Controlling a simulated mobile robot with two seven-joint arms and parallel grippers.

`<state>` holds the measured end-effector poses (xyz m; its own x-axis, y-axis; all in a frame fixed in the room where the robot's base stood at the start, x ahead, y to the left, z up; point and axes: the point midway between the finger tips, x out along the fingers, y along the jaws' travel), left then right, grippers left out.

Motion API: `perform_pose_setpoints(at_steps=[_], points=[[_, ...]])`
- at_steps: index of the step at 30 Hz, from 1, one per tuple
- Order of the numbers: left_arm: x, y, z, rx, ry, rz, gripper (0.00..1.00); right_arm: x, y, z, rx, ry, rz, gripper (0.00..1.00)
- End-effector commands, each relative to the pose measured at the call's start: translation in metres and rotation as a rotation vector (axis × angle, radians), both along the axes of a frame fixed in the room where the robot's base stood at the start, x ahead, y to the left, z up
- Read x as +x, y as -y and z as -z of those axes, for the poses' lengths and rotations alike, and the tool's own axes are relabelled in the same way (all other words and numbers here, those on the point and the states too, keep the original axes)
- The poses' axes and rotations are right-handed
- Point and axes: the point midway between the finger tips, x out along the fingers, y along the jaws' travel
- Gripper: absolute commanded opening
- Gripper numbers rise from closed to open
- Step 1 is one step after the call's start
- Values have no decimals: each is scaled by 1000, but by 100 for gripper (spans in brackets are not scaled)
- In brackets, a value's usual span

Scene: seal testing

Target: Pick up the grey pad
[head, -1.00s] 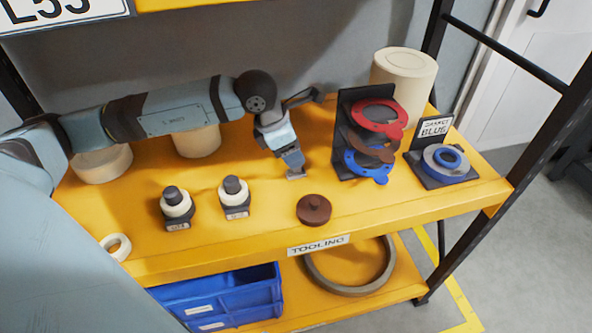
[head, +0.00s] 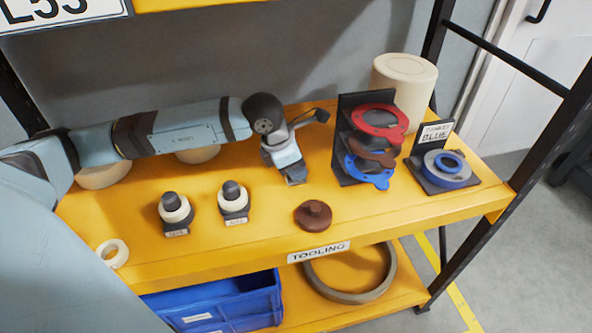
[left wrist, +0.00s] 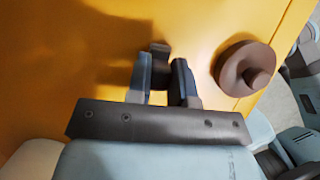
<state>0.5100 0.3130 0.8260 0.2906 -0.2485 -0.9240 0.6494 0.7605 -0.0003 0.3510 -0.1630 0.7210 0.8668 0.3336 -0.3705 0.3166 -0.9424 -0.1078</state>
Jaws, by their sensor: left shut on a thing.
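The grey pad (left wrist: 160,47) is a small dark block between the fingers of my left gripper (left wrist: 161,78) in the left wrist view. The fingers are shut on it, one on each side. In the head view my left gripper (head: 295,180) points down near the middle of the yellow shelf, left of the gasket stand. The pad is mostly hidden by the fingers there, and I cannot tell whether it touches the shelf.
A brown knobbed disc (head: 313,215) lies just in front of my gripper. A black stand (head: 346,165) with red, brown and blue gaskets is to the right. Two white-and-black fittings (head: 176,208) (head: 234,198) stand to the left. A white ring (head: 113,253) lies at the front left.

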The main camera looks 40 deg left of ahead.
Motion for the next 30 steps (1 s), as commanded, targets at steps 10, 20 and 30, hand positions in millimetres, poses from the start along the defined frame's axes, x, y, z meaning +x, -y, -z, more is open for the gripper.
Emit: perform_pose_setpoints(at_steps=[10, 20, 30], points=[[1, 0, -40, -2, 5, 0, 0, -5, 2, 5, -15, -46, 10, 100], [1, 0, -133, -1, 7, 0, 0, -8, 9, 8, -48, -85, 17, 100], [0, 0, -192, 0, 2, 1, 0, -8, 13, 9, -68, -94, 20, 100]])
